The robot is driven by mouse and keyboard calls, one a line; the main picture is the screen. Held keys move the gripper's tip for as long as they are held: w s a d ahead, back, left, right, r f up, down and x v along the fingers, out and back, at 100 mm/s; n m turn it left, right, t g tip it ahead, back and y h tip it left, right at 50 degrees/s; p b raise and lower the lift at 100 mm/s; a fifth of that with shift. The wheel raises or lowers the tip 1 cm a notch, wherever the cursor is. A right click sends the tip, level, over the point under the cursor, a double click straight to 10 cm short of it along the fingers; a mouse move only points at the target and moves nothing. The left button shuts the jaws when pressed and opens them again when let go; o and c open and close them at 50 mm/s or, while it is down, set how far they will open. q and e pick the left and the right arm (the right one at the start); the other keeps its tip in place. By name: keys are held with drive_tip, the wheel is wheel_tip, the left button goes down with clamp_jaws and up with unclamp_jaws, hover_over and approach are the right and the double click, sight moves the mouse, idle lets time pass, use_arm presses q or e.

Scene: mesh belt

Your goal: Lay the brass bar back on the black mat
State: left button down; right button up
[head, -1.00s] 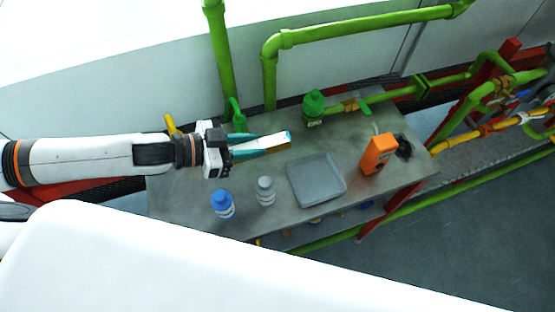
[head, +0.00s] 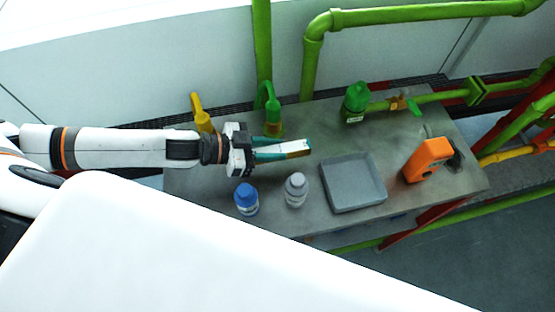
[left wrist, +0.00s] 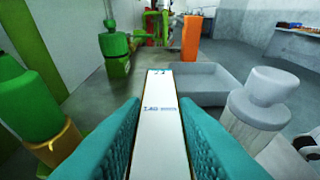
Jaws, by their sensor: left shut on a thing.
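My left gripper (head: 285,149) is shut on a long flat bar-shaped thing (head: 298,147), held above the table. In the left wrist view this bar (left wrist: 160,118) lies between the teal fingers and points away from me. Its upper face is white with small printed marks; a brownish side shows in the head view. I cannot make out bare brass on it. I cannot make out a black mat in either view. My right gripper is not in view.
The grey metal table (head: 330,226) carries a grey tray (head: 385,190), a blue-capped bottle (head: 246,199), a grey-capped bottle (head: 296,190), a green bottle (head: 356,102), green and yellow bottles at the back, and an orange device (head: 427,160). Green pipes (head: 306,70) run behind.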

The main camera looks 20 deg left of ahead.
sight(272, 167)
use_arm(q)
drive_tip(key=shift+f, duration=2.6)
drive_tip(key=shift+f, duration=0.15)
drive_tip(key=c, duration=1.1)
unclamp_jaws()
drive_tip(key=v, duration=1)
drive_tip(key=shift+o, duration=0.3)
drive_tip(key=shift+v, duration=1.05)
